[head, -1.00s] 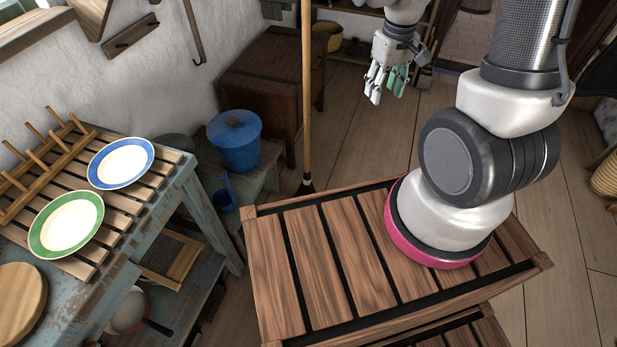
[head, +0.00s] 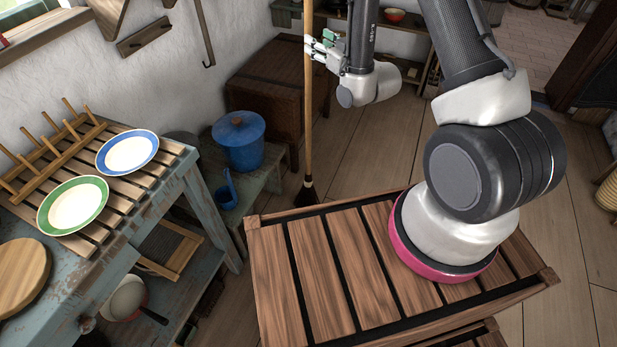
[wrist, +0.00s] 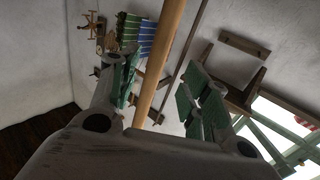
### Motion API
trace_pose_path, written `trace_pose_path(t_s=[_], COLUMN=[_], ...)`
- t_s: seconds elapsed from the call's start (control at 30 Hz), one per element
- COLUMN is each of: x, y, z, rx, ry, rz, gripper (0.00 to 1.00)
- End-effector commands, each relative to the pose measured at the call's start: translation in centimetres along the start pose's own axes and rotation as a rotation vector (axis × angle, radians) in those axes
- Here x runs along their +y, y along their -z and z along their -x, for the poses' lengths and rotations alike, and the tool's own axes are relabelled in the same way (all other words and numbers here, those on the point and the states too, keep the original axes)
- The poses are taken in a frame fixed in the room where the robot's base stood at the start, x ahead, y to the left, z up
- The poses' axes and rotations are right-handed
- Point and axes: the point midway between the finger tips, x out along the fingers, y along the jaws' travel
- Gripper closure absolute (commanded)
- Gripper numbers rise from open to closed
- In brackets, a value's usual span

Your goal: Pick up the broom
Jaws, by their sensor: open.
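The broom (head: 308,110) stands upright beyond the slatted wooden top, with its dark bristle end low down. In the head view my gripper (head: 312,45) is at the upper part of the broom's handle, pointing left. In the wrist view the pale wooden handle (wrist: 161,55) runs between the two green-padded fingers of my gripper (wrist: 165,92). The fingers are spread apart, with room on the right side of the handle. The handle lies nearer the left finger; I cannot tell whether it touches.
A wooden chest (head: 268,88) stands behind the broom against the wall. A blue lidded pot (head: 238,142) sits on a low bench left of it. A blue-grey table (head: 190,165) with plates is at left. Open floor (head: 370,150) lies right of the broom.

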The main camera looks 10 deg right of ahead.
Motion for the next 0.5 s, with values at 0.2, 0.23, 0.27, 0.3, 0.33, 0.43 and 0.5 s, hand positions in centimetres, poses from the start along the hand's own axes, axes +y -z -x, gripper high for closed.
trace_pose_path(t_s=[0.2, 0.23, 0.27, 0.3, 0.33, 0.43, 0.5], x=[0.2, 0.2, 0.3, 0.4, 0.4, 0.4, 0.4], y=[0.0, -0.1, -0.1, -0.1, -0.2, -0.2, -0.2], z=[-2.9, -3.3, -3.9, -4.5, -5.0, -6.2, -6.7], rx=[0.000, 0.000, 0.000, 0.000, -0.001, -0.003, -0.003], ry=[0.000, 0.000, -0.001, -0.001, -0.001, 0.000, -0.001], rz=[0.001, 0.001, 0.001, 0.001, 0.000, 0.000, 0.000], gripper=[0.53, 0.53, 0.53, 0.53, 0.53, 0.53, 0.53])
